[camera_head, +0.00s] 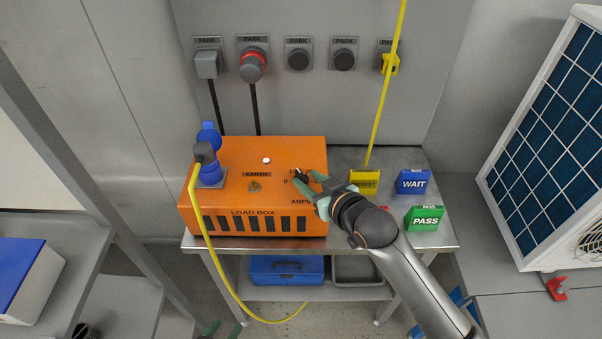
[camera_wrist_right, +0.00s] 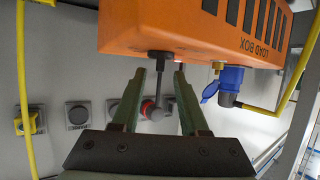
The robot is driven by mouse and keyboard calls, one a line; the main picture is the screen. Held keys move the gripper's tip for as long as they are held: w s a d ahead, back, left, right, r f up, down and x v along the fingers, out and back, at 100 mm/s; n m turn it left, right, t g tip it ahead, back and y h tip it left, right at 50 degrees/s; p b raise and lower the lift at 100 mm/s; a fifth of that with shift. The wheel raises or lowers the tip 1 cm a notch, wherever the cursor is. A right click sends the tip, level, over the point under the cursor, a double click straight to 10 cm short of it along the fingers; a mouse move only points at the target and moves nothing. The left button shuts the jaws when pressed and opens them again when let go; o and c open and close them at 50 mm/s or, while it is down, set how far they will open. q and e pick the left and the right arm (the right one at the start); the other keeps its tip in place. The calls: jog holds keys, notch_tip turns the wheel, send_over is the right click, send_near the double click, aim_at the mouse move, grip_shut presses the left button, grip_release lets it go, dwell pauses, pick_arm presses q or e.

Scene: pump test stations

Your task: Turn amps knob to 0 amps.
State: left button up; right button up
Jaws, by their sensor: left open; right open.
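The orange load box (camera_head: 225,215) stands on the metal table. Its black amps knob (camera_head: 301,175) sits on the right of the box top, by the "0" and "AMPS" markings; its pointer direction is too small to tell. My right gripper (camera_head: 306,180) is open at the knob, with a green finger on either side. In the right wrist view the black knob (camera_wrist_right: 160,58) lies between and just beyond the open fingertips (camera_wrist_right: 160,72); whether they touch it I cannot tell. My left gripper (camera_head: 223,330) shows only as green fingertips, apart, at the bottom edge, away from the box.
A blue plug connector (camera_head: 210,175) with a yellow cable (camera_head: 205,240) stands at the box's left. A brass earth stud (camera_head: 254,186) is left of the knob. Yellow, blue WAIT (camera_head: 412,181) and green PASS (camera_head: 424,218) blocks stand right.

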aim_at(303, 175)
jog(key=shift+x, duration=2.15)
grip_shut()
